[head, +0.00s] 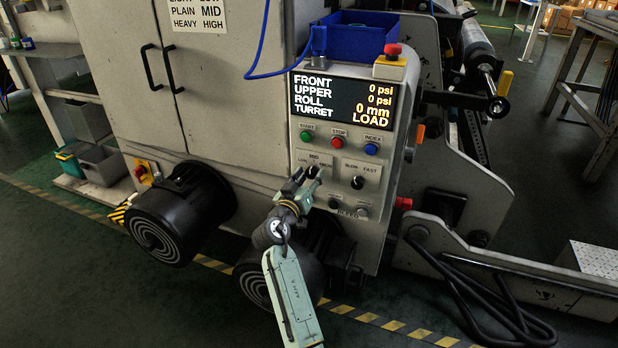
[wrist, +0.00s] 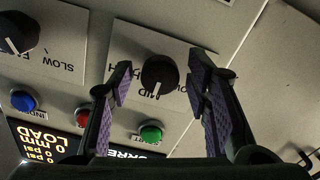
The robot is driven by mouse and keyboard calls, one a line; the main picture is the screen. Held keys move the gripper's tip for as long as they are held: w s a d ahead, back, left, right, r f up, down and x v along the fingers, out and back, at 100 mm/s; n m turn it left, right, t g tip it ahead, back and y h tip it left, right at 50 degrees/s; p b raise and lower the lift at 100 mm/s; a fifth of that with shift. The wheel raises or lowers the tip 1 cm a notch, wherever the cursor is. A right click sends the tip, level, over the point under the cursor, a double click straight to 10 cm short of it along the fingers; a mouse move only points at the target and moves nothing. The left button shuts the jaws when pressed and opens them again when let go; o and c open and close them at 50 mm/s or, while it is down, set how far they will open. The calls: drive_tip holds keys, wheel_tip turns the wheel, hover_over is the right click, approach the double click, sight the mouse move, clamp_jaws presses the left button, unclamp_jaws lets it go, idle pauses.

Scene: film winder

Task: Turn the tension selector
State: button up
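The tension selector is a round black knob (wrist: 160,74) on a pale plate marked LOW, MID and HIGH, seen upside down in the wrist view. Its white pointer line faces the MID label. My gripper (wrist: 160,80) is open, with one purple-padded finger on each side of the knob and a visible gap on both sides. I cannot tell how far the fingertips reach over the knob. In the head view my gripper (head: 306,178) is at this plate (head: 325,162) and hides most of the knob.
A SLOW–FAST knob (head: 357,183) sits just right of the selector. Above are the green START (head: 306,135), red STOP (head: 338,142) and blue INDEX (head: 371,149) buttons. The display (head: 342,101) reads LOAD. Black round motors (head: 165,225) jut out below.

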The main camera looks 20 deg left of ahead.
drive_tip(key=c, duration=1)
drive_tip(key=shift+o, duration=0.2)
drive_tip(key=shift+f+m+b, duration=0.15)
drive_tip(key=shift+m+b, duration=0.15)
drive_tip(key=shift+b, duration=0.4)
drive_tip(key=shift+a+f+m+b, duration=0.15)
drive_tip(key=shift+m+b, duration=0.35)
drive_tip(key=shift+b, duration=0.65)
drive_tip(key=m+b, duration=0.3)
drive_tip(key=b, duration=0.3)
drive_tip(key=shift+f, duration=0.1)
drive_tip(key=m+b, duration=0.4)
drive_tip(key=b, duration=0.1)
drive_tip(key=shift+m+b, duration=0.3)
drive_tip(key=shift+r+m+b, duration=0.2)
drive_tip(key=shift+m+b, duration=0.5)
drive_tip(key=shift+r+m+b, duration=0.2)
drive_tip(key=shift+m+b, duration=0.45)
drive_tip(key=shift+m, duration=0.05)
